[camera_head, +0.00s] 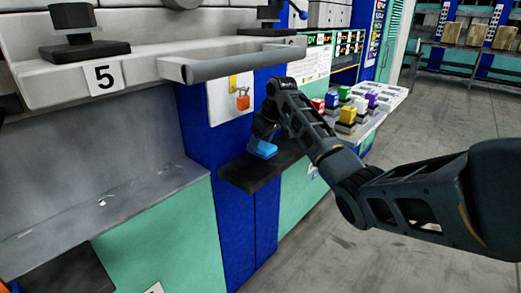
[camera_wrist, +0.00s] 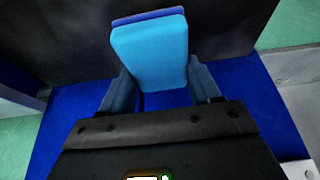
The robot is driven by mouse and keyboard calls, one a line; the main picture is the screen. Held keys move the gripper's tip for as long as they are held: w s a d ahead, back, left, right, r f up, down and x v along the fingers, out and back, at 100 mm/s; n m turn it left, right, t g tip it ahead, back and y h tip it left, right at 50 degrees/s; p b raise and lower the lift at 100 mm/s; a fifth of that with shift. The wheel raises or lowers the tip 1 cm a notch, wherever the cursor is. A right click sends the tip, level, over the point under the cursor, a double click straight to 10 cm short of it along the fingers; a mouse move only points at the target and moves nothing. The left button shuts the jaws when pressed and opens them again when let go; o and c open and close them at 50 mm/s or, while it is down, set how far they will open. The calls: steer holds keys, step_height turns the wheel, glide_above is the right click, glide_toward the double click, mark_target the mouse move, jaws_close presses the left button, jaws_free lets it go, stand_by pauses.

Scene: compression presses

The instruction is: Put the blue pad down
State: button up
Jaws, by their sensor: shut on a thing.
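The blue pad (camera_head: 262,149) is light blue with a darker blue layer at its far edge. It is at the end of my arm, over the small black shelf (camera_head: 241,177) in front of the blue press column. My gripper (camera_head: 264,137) is shut on it. In the wrist view the pad (camera_wrist: 150,48) sits between the two fingers of my gripper (camera_wrist: 160,88), with the black shelf (camera_wrist: 65,40) behind it. I cannot tell whether the pad touches the shelf. The arm hides part of the shelf's right end.
A white tray (camera_head: 385,97) with several coloured blocks lies right of my gripper. Grey floor (camera_head: 440,110) is clear at right.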

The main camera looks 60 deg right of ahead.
steer(key=shift+f, duration=1.3)
steer(key=shift+f, duration=0.1)
steer(key=o, duration=1.2)
steer(key=p+v, duration=0.1)
steer(key=v, duration=1.1)
steer(key=shift+s, duration=0.1)
